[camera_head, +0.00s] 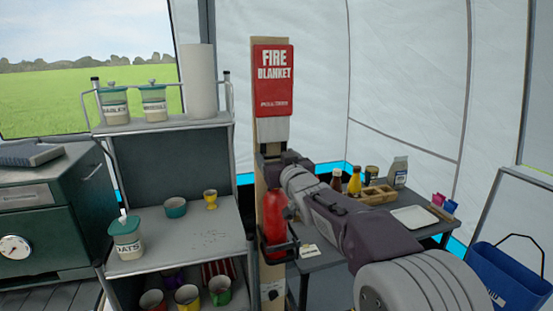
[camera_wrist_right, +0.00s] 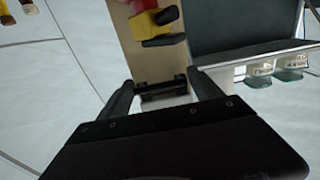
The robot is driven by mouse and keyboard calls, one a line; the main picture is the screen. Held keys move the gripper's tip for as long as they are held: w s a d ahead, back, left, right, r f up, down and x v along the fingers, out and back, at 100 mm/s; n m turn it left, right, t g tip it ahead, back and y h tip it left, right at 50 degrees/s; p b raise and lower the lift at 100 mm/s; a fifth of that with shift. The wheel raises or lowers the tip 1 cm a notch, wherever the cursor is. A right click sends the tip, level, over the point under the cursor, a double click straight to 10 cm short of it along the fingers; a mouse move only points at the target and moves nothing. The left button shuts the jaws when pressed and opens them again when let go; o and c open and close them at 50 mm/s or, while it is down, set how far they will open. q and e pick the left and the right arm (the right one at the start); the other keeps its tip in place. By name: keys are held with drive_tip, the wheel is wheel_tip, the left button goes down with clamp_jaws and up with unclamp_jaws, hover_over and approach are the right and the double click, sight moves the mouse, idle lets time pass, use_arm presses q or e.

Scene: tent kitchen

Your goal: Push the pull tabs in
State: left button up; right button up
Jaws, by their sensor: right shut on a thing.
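The red fire blanket case (camera_head: 273,80) hangs on a wooden post, with a white band along its bottom. Just below it, my right gripper (camera_head: 270,155) is at the post. In the right wrist view, the black pull tabs (camera_wrist_right: 163,88) show as a dark bar against the wood, between the two fingers of my right gripper (camera_wrist_right: 163,82). The fingers are shut on the tabs, one at each end. In the head view my wrist and fingers mostly hide the tabs. My left gripper is not in view.
A red fire extinguisher (camera_head: 273,222) hangs on the post below my gripper, close to my arm. A shelf (camera_head: 175,245) with jars and cups stands left of the post. A table (camera_head: 345,255) with bottles and a tray stands to the right, behind my arm.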

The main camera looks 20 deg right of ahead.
wheel_tip(320, 180, up, 8)
drive_tip(key=p, duration=0.5)
drive_tip(key=shift+f, duration=0.15)
drive_tip(key=o, duration=2)
drive_tip(key=shift+o, duration=0.5)
drive_tip(key=shift+f, duration=0.15)
drive_tip(key=shift+s+f, duration=0.1)
drive_tip(key=shift+s+b, duration=0.3)
drive_tip(key=shift+s, duration=0.05)
approach(271, 127)
drive_tip(key=s, duration=0.4)
drive_tip(key=shift+s+a, duration=0.1)
